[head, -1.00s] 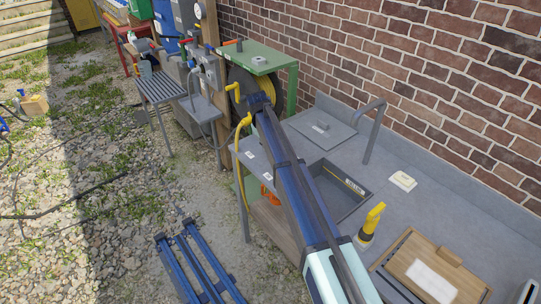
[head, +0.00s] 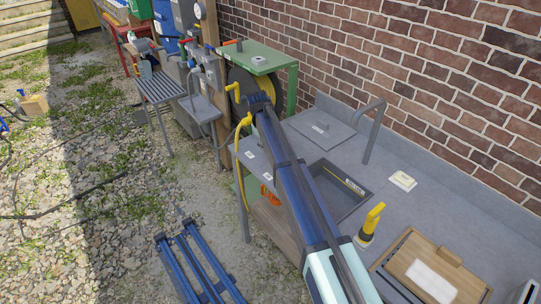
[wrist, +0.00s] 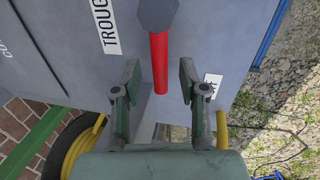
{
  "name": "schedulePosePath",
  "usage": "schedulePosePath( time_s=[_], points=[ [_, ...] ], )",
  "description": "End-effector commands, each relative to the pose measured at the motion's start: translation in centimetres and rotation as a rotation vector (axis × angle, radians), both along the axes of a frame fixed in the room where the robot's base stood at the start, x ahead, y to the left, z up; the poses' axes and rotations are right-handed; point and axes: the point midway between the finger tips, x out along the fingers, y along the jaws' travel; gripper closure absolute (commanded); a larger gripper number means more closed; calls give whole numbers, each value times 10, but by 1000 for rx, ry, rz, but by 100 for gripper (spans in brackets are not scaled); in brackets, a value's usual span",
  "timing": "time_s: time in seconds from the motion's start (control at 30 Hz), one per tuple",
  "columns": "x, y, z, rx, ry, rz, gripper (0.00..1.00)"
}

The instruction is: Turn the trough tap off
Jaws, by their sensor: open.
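The trough tap's red lever (wrist: 159,62) extends from a dark grey hub (wrist: 157,12) at the top of the wrist view. A white label reading "TROUG" (wrist: 104,25), cut off by the edge, is on the grey panel to its left. My gripper (wrist: 160,80) is open, with one finger on each side of the lever in the picture. Gaps show on both sides, and I cannot tell how deep the lever sits between the fingers. In the head view my arm hides the gripper and the lever between its fingers.
A second white label (wrist: 211,87) is right of my fingers. A yellow hose coil (wrist: 75,150) is at lower left. In the head view, a green table (head: 252,56) and brick wall stand beyond my arm, and a grey worktop (head: 335,146) with a sink is at right.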

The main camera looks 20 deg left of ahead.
Motion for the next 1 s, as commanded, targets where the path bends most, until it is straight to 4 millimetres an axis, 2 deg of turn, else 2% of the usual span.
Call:
schedulePosePath(
  time_s=[0.27,1.0],
  points=[
    [-1,1,6,1,-1,0,58],
    [-9,7,59,0,-1,0,58]
  ],
)
